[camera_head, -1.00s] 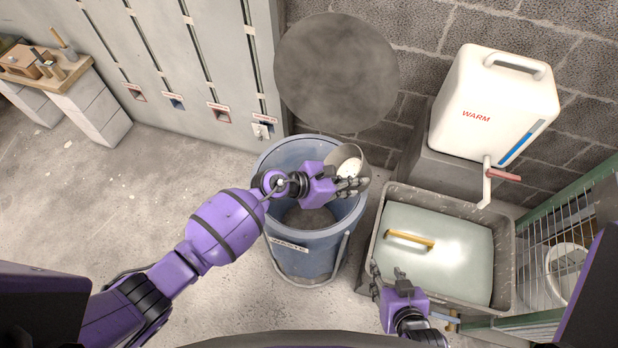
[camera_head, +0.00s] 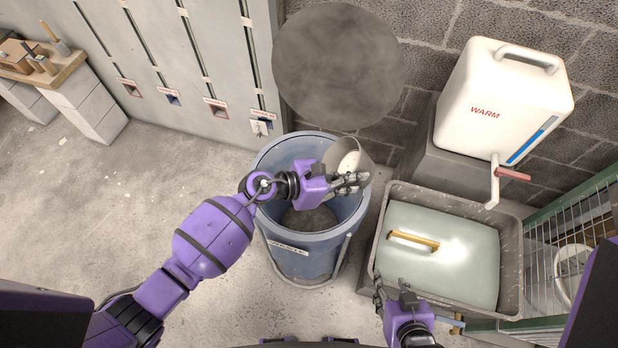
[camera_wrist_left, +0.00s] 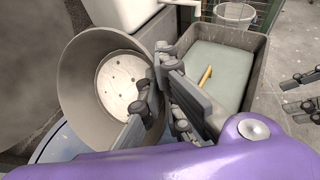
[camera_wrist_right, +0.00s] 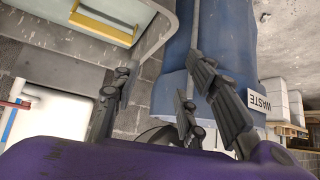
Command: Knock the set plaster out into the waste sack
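A grey mixing bowl (camera_head: 363,154) is tilted over the far right rim of the blue waste bin (camera_head: 300,262). White, speckled plaster (camera_wrist_left: 122,82) sits in its bottom. My left gripper (camera_head: 352,182) is shut on the bowl's near rim, with its fingers on either side of the wall in the left wrist view (camera_wrist_left: 158,88). The bin is open at the top, with dark grey material (camera_head: 308,219) low inside. My right gripper (camera_head: 393,290) is open and empty beside the front left edge of the grey tub. It also shows open in the right wrist view (camera_wrist_right: 160,95).
A white container marked WARM (camera_head: 490,95), with a tap, stands behind on a block. A wire rack (camera_head: 580,235) is at right. The floor at left is clear.

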